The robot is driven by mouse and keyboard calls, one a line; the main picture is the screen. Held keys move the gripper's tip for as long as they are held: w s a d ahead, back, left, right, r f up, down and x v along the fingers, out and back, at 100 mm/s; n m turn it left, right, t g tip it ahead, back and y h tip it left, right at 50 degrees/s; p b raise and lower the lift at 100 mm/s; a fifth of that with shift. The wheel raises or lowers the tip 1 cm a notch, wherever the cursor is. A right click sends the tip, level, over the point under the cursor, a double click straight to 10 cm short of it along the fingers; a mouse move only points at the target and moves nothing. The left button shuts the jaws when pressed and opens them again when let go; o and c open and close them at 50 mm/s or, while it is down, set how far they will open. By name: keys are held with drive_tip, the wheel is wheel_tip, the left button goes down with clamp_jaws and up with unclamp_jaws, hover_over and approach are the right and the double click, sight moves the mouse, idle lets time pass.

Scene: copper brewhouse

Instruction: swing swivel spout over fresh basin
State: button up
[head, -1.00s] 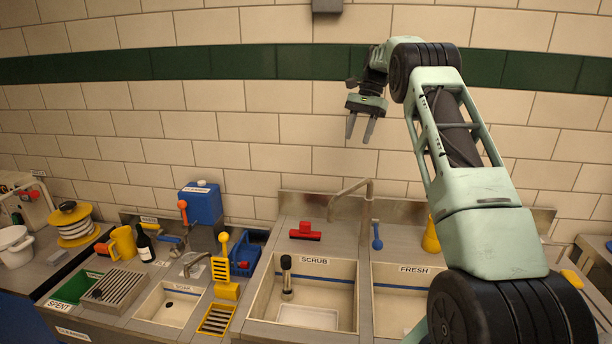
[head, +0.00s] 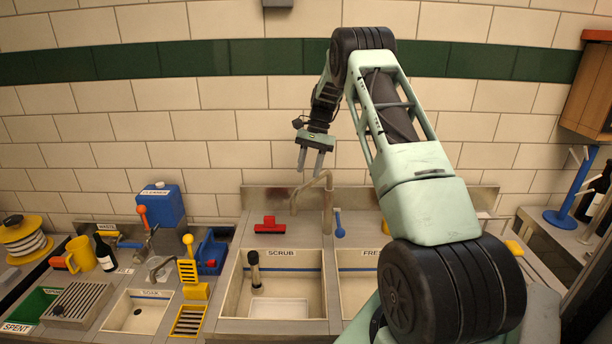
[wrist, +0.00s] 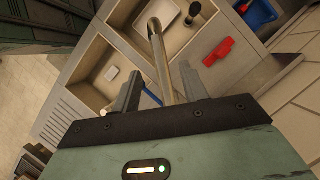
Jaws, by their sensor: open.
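The swivel spout (head: 312,186) is a grey metal tube rising behind the sinks. Its arm points forward and left, with the outlet on the scrub basin (head: 232,297) side. The fresh basin (head: 357,302) is to the right, partly hidden by my arm. My gripper (head: 310,172) is open, fingers down, close above the spout. In the wrist view the spout (wrist: 171,70) runs between the fingertips of my gripper (wrist: 158,85); I cannot tell whether they touch it. The fresh basin (wrist: 88,62) is on its left there.
A red squeegee (head: 270,226) lies left of the spout and a blue-handled tool (head: 339,224) stands right of it. A dark brush (head: 254,270) stands in the scrub basin. Further left are a yellow rack (head: 188,270) and a blue canister (head: 160,206). The tiled wall is close behind.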

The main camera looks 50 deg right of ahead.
sight(306, 184)
drive_tip(key=shift+p+x, duration=0.6)
drive_tip(key=shift+x, duration=1.6)
clamp_jaws()
drive_tip(key=shift+s, duration=0.15)
